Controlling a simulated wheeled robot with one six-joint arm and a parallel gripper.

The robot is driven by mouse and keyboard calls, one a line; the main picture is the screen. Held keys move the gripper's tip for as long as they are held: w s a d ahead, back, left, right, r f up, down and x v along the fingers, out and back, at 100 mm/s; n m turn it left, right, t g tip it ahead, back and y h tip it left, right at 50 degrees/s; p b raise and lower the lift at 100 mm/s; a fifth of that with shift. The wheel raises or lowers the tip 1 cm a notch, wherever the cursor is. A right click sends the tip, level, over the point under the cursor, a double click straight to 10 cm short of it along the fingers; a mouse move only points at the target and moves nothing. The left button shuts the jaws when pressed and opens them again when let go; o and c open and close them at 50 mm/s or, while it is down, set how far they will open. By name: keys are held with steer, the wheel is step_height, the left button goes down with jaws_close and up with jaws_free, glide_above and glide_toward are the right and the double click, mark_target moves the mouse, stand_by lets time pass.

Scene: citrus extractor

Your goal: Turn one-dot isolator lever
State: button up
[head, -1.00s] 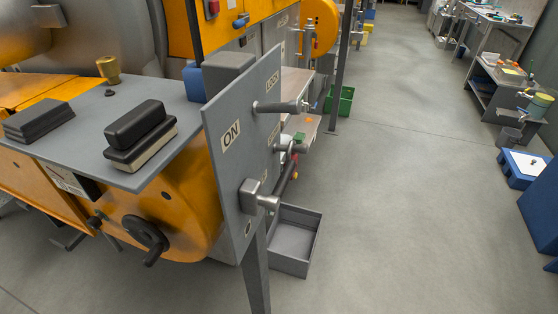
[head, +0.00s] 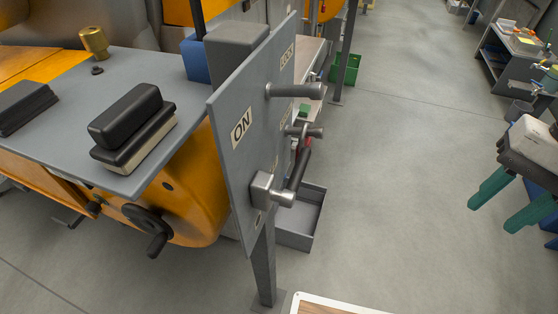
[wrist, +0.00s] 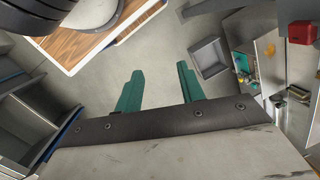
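An upright grey panel (head: 232,165) carries an ON label (head: 241,127) and another label higher up that is too small to read surely. On its right face are a grey upper handle (head: 295,90), a middle fitting (head: 303,130) and a lower lever on a grey block (head: 262,188), with a dark bar (head: 298,170) rising from it. No dot marks can be made out, so I cannot tell which is the one-dot lever. My gripper (head: 492,216) is at the right of the head view, well apart from the panel. In the wrist view its green fingers (wrist: 159,72) are spread and empty.
A grey bin (head: 300,218) sits on the floor behind the panel's leg (head: 264,265). A wood-topped surface (head: 335,305) shows at the bottom edge. A grey bench with a black-and-cream block (head: 133,125) is at left. Open floor lies between the panel and my gripper.

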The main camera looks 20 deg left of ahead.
steer(key=w+a+f+m+g+y, duration=0.1)
steer(key=w+a+m+g+y, duration=0.15)
steer(key=a+m, duration=0.35)
steer(key=w+a+f+m+g+y, duration=0.1)
steer(key=a+m+g+y, duration=0.25)
steer(key=a+m, duration=0.25)
steer(key=m+g+y, duration=0.4)
steer(key=m, duration=0.9)
glide_toward(297, 174)
steer(key=a+f, duration=0.2)
steer(key=a, duration=0.1)
steer(key=r+x, duration=0.1)
steer(key=x, duration=0.6)
steer(key=shift+a+f, duration=0.25)
steer(key=shift+f, duration=0.05)
steer(key=shift+w, duration=0.1)
jaws_close()
